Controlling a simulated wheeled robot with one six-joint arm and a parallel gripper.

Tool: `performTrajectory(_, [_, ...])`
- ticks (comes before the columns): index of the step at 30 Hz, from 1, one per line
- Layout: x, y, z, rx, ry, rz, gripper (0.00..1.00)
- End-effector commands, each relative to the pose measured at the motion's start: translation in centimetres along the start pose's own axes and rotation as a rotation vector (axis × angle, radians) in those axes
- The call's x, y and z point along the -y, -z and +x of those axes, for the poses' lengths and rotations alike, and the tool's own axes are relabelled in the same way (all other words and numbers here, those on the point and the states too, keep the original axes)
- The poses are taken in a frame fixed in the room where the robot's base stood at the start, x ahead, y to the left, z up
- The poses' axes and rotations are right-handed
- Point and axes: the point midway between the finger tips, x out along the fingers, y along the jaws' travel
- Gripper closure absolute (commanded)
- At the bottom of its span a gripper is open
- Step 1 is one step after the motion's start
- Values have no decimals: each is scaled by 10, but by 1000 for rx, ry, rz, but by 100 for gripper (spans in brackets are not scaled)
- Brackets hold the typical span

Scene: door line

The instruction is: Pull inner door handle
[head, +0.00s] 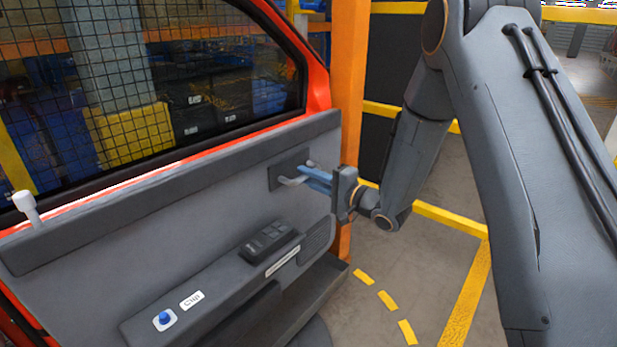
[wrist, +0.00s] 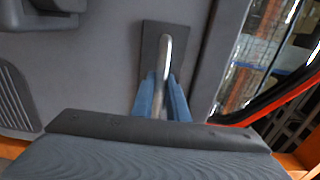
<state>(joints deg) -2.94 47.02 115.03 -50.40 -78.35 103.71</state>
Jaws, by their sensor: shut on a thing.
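The inner door handle (wrist: 165,55) is a silver lever in front of a dark recessed plate (wrist: 150,75) on the grey door panel. In the head view the handle (head: 290,181) shows near the upper right of the panel, just left of my fingertips. My gripper (head: 308,177) has blue fingers and reaches in from the right. In the wrist view my gripper (wrist: 164,92) has one finger on each side of the handle, shut on it. The handle's lower part is hidden between the fingers.
A red door frame (head: 318,85) surrounds a meshed window above the panel. A switch block (head: 270,240) sits on the armrest below the handle. A white lock knob (head: 27,205) stands at the left. An orange post (head: 348,80) rises behind the door. Floor is clear at the lower right.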

Motion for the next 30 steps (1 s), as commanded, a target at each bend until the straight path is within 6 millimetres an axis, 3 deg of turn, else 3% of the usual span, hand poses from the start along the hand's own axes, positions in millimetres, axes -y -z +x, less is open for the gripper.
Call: performTrajectory(30, [-2, -1, 12, 2, -3, 2, 100])
